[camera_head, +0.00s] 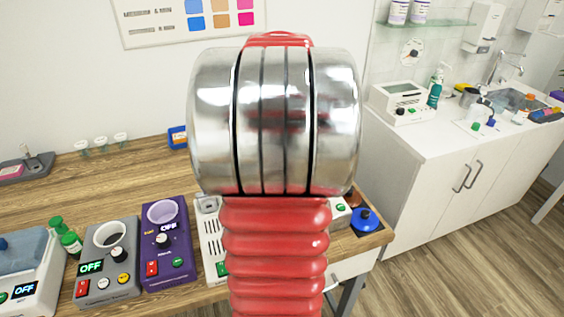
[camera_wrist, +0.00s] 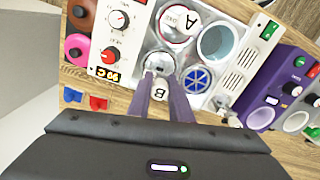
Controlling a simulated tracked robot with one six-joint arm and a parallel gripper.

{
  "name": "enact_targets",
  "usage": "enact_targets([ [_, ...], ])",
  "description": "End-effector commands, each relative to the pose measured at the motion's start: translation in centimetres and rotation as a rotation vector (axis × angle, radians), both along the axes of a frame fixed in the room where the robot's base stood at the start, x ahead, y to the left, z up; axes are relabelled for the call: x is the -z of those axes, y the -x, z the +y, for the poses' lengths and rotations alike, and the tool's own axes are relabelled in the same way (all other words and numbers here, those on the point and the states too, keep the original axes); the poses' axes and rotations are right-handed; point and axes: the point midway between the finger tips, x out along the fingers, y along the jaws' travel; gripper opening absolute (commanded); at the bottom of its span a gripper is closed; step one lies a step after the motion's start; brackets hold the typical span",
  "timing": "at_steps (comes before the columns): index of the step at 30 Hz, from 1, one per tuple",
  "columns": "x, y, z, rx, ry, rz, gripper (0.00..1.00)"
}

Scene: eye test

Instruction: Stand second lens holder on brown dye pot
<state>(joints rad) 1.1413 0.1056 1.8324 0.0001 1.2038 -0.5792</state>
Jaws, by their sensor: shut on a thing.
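My gripper (camera_wrist: 160,77) points at the bench in the wrist view, its two purple-grey fingers shut on a small pale piece marked B, which I take to be the second lens holder (camera_wrist: 159,91). The fingers hide much of it, and I cannot tell whether it touches the metal plate behind it. The brown dye pot (camera_wrist: 82,13) is at the upper left of the wrist view, partly cut off by the frame edge and well apart from my gripper. In the head view my arm hides the gripper and the holder.
A pink pot (camera_wrist: 77,48) is beside the brown one. A round piece near an A label, a pale cup (camera_wrist: 217,42) and a blue wheel (camera_wrist: 198,78) are close by. Purple unit (camera_head: 167,243) stands left of my arm.

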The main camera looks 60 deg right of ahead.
Motion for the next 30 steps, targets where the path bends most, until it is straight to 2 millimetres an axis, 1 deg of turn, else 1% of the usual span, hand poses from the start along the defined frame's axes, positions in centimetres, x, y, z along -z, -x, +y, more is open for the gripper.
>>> enact_targets([
  [14, 0.43, 0.01, -0.01, 0.0, 0.0, 0.0, 0.0],
  [15, 0.43, 0.0, -0.01, 0.0, 0.0, 0.0, 0.2],
  [24, 0.41, -0.01, -0.01, 0.0, 0.0, 0.0, 0.4],
  [29, 0.41, -0.01, 0.0, 0.0, 0.0, 0.0, 0.4],
  [30, 0.42, -0.01, 0.0, 0.0, 0.0, 0.0, 0.43],
])
